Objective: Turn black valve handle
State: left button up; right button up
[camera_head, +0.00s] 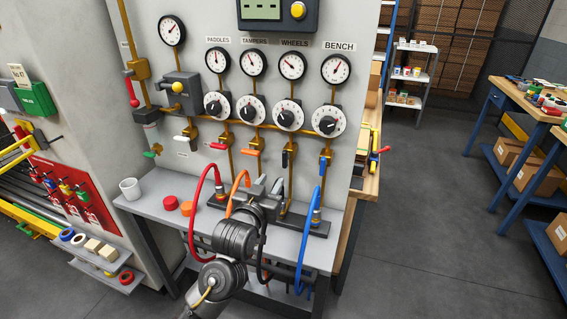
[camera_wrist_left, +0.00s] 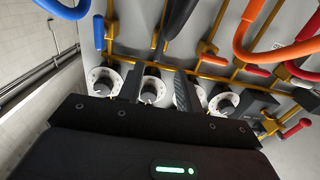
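The black valve handle (camera_head: 284,159) hangs upright on the brass pipe under the WHEELS gauge and dial, between an orange and a blue handle. My left gripper (camera_head: 268,187) is in front of the panel, below and a little left of the handle, apart from it. In the left wrist view its two fingers (camera_wrist_left: 158,80) are spread with nothing between them. A dark curved shape (camera_wrist_left: 178,18) shows above the fingers there; I cannot tell whether it is the handle or a hose. My right gripper is not in view.
Red (camera_head: 199,205), orange (camera_head: 237,188) and blue (camera_head: 312,220) hoses arch up around my left arm. A white cup (camera_head: 130,188) and red and orange caps (camera_head: 171,203) stand on the grey bench (camera_head: 160,215). Dials (camera_head: 327,121) project above the handles. Open floor lies right.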

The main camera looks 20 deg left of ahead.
aim_at(284, 159)
pick_arm(q)
jog(key=w, duration=0.3)
jog(key=w+p, duration=0.1)
jog(key=w, duration=0.5)
jog(key=shift+w+d+r+p, duration=0.1)
jog(key=shift+d+r+p, duration=0.15)
jog(key=shift+r+p, duration=0.1)
jog(key=shift+w+f, duration=0.1)
jog(key=shift+w, duration=0.7)
jog(key=shift+d, duration=0.1)
grip_shut()
